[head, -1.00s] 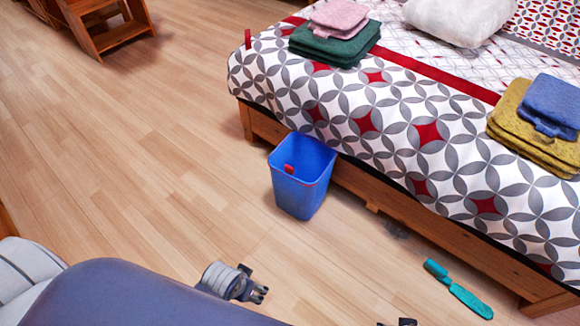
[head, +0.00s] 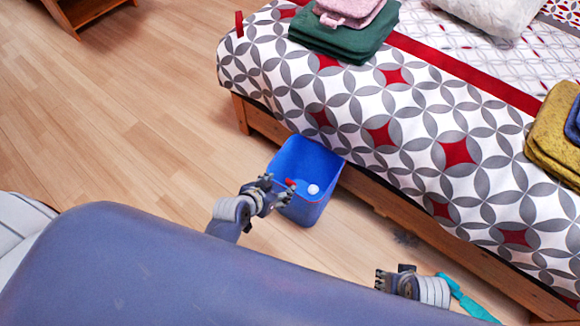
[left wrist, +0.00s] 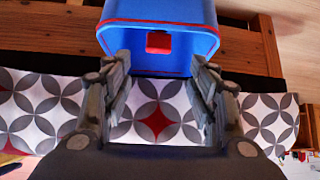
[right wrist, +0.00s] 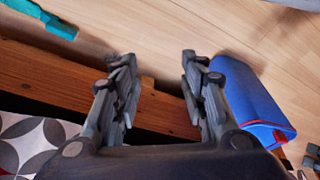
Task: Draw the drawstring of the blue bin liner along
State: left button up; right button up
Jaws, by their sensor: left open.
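The blue bin (head: 320,160) stands on the floor against the bed frame. Its liner looks the same blue, so I cannot separate it from the bin. A red drawstring tab (head: 290,183) shows at the near side of the rim; in the left wrist view the red tab (left wrist: 158,41) lies ahead, with a thin red line along the rim. My left gripper (head: 282,190) is open and empty, close to the tab but apart from it. My right gripper (head: 380,282) is open and empty, low near the bed; the bin (right wrist: 243,92) lies to its right in the right wrist view.
A small white round thing (head: 313,189) shows in the bin. A teal brush (head: 462,297) lies on the floor beyond my right gripper. The bed (head: 400,150) with folded towels (head: 345,42) borders the right.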

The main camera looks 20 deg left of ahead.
aim_at(291, 182)
pick_arm(q)
jog(key=b+x, duration=0.3)
jog(key=x, duration=0.5)
jog(key=shift+d+f+b, duration=0.15)
jog(key=shift+f+b, duration=0.15)
jog(key=shift+f, duration=0.1)
jog(key=shift+x, duration=0.8)
pick_arm(e)
jog(key=v, duration=1.1)
jog(key=shift+d+t, duration=0.3)
jog(key=shift+d, duration=0.05)
pick_arm(q)
jog(key=shift+w+r, duration=0.1)
pick_arm(e)
jog(key=shift+r, duration=0.15)
pick_arm(q)
grip_shut()
